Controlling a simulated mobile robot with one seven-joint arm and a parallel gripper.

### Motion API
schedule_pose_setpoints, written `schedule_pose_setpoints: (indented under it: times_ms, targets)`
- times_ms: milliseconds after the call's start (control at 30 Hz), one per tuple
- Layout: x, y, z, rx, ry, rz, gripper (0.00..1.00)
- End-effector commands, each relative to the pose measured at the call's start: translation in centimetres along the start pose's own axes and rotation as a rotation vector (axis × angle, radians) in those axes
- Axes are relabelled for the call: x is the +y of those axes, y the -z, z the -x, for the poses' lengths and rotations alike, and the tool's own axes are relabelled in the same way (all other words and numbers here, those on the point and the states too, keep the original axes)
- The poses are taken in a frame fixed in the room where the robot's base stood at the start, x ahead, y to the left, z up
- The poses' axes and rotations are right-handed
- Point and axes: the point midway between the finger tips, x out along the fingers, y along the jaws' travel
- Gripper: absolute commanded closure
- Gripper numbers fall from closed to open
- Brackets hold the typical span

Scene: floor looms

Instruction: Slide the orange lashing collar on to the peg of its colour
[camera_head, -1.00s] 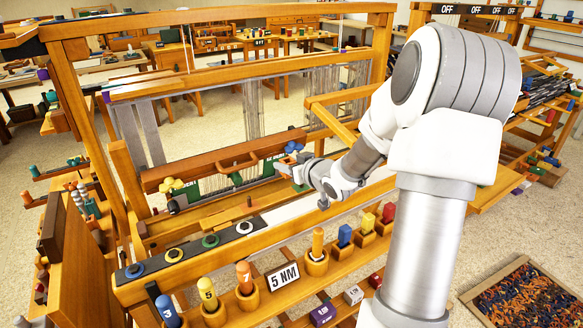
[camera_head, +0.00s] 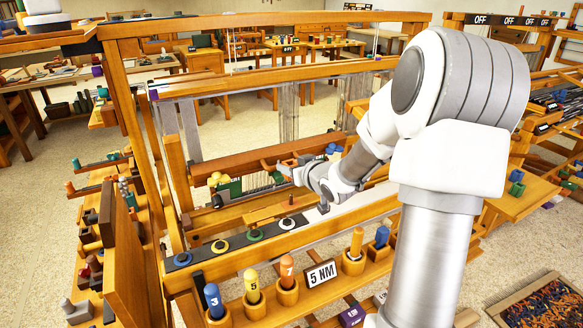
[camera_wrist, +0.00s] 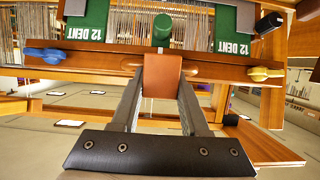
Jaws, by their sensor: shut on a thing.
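In the head view, my gripper (camera_head: 284,168) is over the loom, by the wooden beam with a handle. The collar is too small to make out there. Small orange-tipped (camera_head: 70,188) and green-tipped (camera_head: 76,163) parts sit on racks at the left. I cannot tell which one is the matching peg.
The loom's front rail carries a dark strip of coloured rings (camera_head: 220,246) and numbered tools in wooden cups, including an orange one (camera_head: 287,270). A "5 NM" sign (camera_head: 321,273) stands among them. The loom's left upright (camera_head: 128,130) is beside the racks.

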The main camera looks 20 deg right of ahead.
Motion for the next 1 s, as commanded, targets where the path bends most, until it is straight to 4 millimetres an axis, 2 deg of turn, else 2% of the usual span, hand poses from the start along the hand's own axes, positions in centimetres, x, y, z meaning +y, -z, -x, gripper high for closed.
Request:
schedule_pose_setpoints:
  times_ms: [367,1000]
  targets:
    - [0.0,0.1,0.0,0.000,0.000,0.001,1.00]
    - [0.0,-4.4,-1.6,0.000,0.000,0.001,1.00]
